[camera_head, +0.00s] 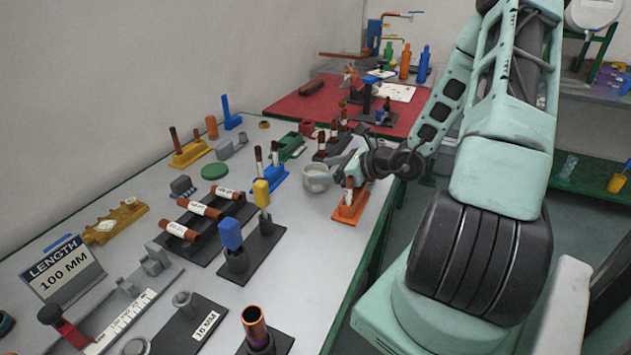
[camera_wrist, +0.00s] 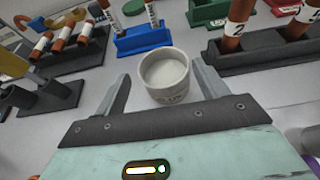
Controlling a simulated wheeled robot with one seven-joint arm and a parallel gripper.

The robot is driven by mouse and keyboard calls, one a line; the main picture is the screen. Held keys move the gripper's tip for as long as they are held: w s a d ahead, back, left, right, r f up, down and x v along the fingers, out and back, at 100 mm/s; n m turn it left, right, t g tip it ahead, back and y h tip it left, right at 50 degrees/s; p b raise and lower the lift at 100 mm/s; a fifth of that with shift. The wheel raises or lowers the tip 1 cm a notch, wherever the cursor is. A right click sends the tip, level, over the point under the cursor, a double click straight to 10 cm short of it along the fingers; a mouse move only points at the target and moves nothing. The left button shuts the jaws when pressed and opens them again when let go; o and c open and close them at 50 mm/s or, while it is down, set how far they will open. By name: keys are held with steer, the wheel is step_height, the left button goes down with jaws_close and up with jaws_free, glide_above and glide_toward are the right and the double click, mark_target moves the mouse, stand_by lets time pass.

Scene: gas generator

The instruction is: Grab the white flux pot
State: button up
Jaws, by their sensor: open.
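The white flux pot (camera_head: 316,177) is a small round open pot standing upright on the grey bench near its right edge. In the wrist view the pot (camera_wrist: 165,74) sits just ahead of the space between my fingers, with pale content inside. My gripper (camera_wrist: 160,85) is open, one finger on each side of the pot's near part. I cannot tell whether either finger touches it. In the head view my gripper (camera_head: 340,172) reaches in from the right, beside the pot, and partly hides the area behind it.
A blue rack (camera_wrist: 139,40) with tubes stands just behind the pot. A dark rack (camera_wrist: 270,55) with copper tubes is close on the right. An orange block (camera_head: 351,206) with a copper tube stands near the bench edge. Bare bench lies left of the pot.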

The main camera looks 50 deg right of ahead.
mark_target(313, 172)
steer(key=x, duration=0.4)
steer(key=shift+w, duration=0.1)
steer(key=c, duration=0.9)
